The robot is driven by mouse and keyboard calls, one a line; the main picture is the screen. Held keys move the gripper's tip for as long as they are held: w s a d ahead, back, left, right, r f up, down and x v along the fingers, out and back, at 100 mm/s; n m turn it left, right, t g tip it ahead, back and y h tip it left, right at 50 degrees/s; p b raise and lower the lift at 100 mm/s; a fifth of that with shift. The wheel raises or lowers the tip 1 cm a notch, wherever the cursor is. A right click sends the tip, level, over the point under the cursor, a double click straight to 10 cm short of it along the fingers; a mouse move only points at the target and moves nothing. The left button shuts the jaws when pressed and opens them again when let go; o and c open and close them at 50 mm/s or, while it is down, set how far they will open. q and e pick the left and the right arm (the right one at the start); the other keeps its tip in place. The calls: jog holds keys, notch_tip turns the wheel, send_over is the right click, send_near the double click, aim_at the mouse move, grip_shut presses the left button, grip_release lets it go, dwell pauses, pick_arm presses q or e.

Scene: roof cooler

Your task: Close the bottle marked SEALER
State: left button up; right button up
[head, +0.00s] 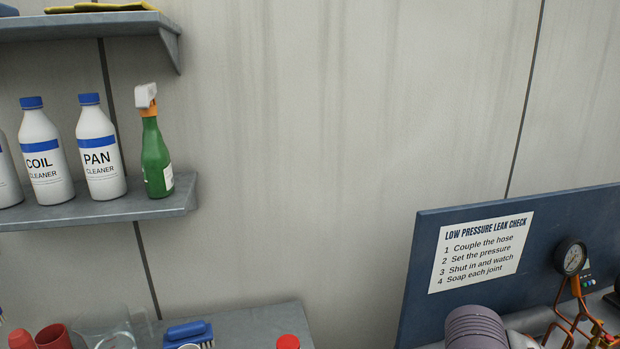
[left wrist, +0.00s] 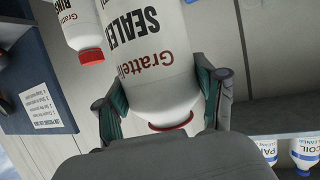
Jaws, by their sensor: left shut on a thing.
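The white bottle marked SEALER (left wrist: 150,60) fills the middle of the left wrist view, its neck end pointing down the picture. A red ring (left wrist: 170,125) shows at its neck; whether this is a cap is unclear, as the neck's end is hidden. My left gripper (left wrist: 163,108) is shut on the bottle, one finger on each side near its shoulder. My right gripper is not in view.
Another bottle with a red cap (left wrist: 92,57) stands beside it. In the head view, a red cap (head: 288,342) shows at the bottom edge, near a blue brush (head: 188,332). Cleaner bottles and a green spray bottle (head: 155,155) stand on a shelf (head: 130,208). A blue board (head: 425,260) is at right.

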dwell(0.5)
pick_arm(q)
jog(key=s+d+f+m+g+h, duration=0.1)
jog(key=d+m+h, duration=0.3)
jog(key=d, duration=0.3)
jog(key=s+d+f+m+g+h, duration=0.1)
jog(key=d+m+g+h, duration=0.1)
jog(key=d+m+h, duration=0.2)
jog(key=d, duration=0.3)
jog(key=shift+h, duration=0.4)
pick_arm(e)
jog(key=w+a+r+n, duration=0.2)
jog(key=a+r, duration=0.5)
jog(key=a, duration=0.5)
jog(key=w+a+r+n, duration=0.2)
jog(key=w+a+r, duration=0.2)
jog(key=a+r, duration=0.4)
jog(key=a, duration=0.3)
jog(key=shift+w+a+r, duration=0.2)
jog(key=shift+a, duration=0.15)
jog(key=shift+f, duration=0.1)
